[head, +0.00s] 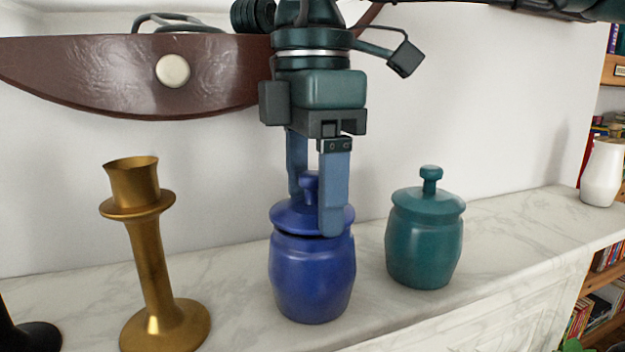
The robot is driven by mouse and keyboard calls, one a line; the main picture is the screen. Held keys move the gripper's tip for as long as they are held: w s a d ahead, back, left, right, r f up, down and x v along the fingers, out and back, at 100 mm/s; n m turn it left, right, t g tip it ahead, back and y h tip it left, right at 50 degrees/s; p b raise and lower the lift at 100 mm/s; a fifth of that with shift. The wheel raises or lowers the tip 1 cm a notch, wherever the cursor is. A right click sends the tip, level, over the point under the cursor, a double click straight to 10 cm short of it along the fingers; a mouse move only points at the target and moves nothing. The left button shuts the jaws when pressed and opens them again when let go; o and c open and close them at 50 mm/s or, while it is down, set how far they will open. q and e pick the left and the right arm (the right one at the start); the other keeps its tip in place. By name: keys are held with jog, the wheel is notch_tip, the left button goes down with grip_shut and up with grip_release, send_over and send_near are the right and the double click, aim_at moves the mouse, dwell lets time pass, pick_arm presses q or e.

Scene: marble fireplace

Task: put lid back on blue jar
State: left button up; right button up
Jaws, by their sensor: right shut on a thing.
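The blue jar (312,280) stands upright on the marble mantel. Its blue lid (287,214) sits at the jar's mouth, with a dark line showing between lid and body at the front; I cannot tell whether it is fully seated. My right gripper (314,208) points down from above, with one finger on each side of the lid's knob, shut on it. The front finger hides part of the knob and the lid's right side. My left gripper is not in view.
A teal lidded jar (424,245) stands close to the right. A brass candlestick (150,255) stands to the left, with a dark base (25,335) at the lower left corner. A white vase (602,172) is far right. A brown wall piece (110,75) hangs behind.

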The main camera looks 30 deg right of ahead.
jog(key=o, duration=1.1)
jog(key=shift+r, duration=0.25)
jog(key=shift+r+p, duration=0.85)
jog(key=shift+r, duration=2.4)
